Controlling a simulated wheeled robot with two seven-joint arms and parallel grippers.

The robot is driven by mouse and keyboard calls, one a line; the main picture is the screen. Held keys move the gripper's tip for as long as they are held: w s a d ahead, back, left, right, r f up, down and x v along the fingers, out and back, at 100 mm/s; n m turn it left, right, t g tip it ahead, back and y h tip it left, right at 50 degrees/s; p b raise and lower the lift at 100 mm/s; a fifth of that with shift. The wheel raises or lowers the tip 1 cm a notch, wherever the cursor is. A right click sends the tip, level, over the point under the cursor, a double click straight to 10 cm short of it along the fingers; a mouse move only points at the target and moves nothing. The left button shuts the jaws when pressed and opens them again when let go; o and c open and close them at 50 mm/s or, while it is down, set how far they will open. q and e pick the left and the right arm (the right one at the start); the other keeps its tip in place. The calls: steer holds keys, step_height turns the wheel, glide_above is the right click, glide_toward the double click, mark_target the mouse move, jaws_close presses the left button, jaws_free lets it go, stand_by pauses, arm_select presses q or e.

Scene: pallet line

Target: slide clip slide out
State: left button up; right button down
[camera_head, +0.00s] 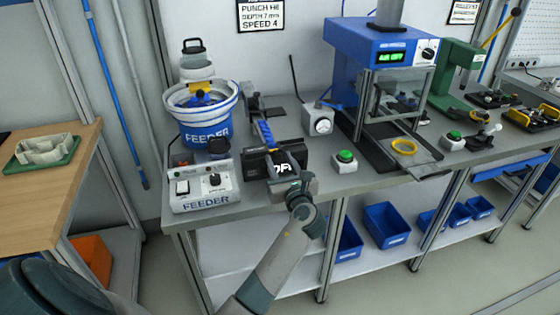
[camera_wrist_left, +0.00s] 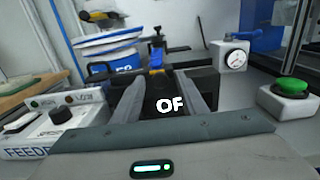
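A black block with white lettering (camera_head: 258,165) sits on the bench's front edge, to the right of the feeder control box. A narrow slide with a blue strip (camera_head: 265,132) runs back from it. In the left wrist view a small yellow piece (camera_wrist_left: 157,72) shows at the slide's near end; I cannot tell if it is the clip. My left gripper (camera_head: 277,170) is at the block's front. In its wrist view the gripper (camera_wrist_left: 160,88) has its two fingers apart, one on each side of the lettered black face (camera_wrist_left: 165,107). Nothing is visibly held. My right gripper is not in view.
The feeder box (camera_head: 205,187) and blue feeder bowl (camera_head: 205,128) stand to the left. A dial box (camera_head: 318,120), a green button (camera_head: 345,157) and a blue press (camera_head: 370,45) stand to the right. Bare bench lies between block and button.

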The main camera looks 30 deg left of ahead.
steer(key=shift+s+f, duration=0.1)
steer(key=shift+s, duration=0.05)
